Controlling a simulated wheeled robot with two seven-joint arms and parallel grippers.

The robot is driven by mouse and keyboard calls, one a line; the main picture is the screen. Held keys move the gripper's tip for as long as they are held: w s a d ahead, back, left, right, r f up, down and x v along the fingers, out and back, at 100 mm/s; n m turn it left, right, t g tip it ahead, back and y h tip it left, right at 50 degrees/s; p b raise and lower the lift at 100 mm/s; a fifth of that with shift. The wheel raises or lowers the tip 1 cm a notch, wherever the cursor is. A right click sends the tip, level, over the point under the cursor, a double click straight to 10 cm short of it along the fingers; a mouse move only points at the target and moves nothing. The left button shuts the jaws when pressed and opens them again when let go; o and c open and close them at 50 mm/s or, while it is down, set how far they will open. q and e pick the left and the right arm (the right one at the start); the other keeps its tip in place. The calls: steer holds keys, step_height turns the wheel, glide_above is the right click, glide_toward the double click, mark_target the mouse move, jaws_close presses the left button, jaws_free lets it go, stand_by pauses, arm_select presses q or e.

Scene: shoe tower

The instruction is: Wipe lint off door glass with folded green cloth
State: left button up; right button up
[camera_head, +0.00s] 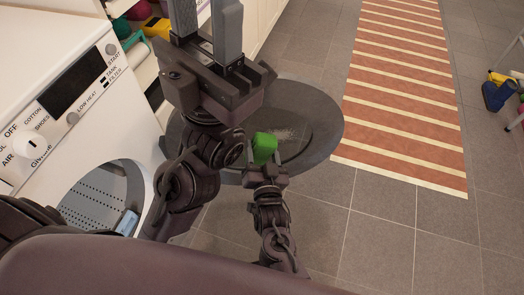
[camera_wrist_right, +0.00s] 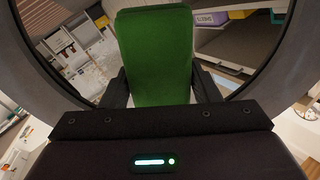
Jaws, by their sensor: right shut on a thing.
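The round dryer door (camera_head: 328,125) stands open, with a dark rim and dark glass (camera_head: 296,146). A pale speckled patch of lint (camera_head: 288,131) shows on the glass, just right of the cloth. My right gripper (camera_head: 266,166) is shut on the folded green cloth (camera_head: 264,143), which overlaps the glass in the head view. In the right wrist view the cloth (camera_wrist_right: 155,50) stands upright between the two fingers, in front of the glass, inside the door's ring (camera_wrist_right: 272,45). I cannot tell whether it touches. My left gripper (camera_head: 204,28) is open and empty, its fingers pointing up.
The white dryer (camera_head: 100,120) stands at left, its drum opening (camera_head: 105,192) uncovered, with a light blue item (camera_head: 127,222) at the opening's edge. Shelves with colourful items (camera_head: 135,25) are behind. A striped rug (camera_head: 405,90) and open tiled floor (camera_head: 390,235) lie right.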

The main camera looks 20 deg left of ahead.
steer(key=shift+b+x, duration=0.3)
steer(key=shift+x, duration=0.45)
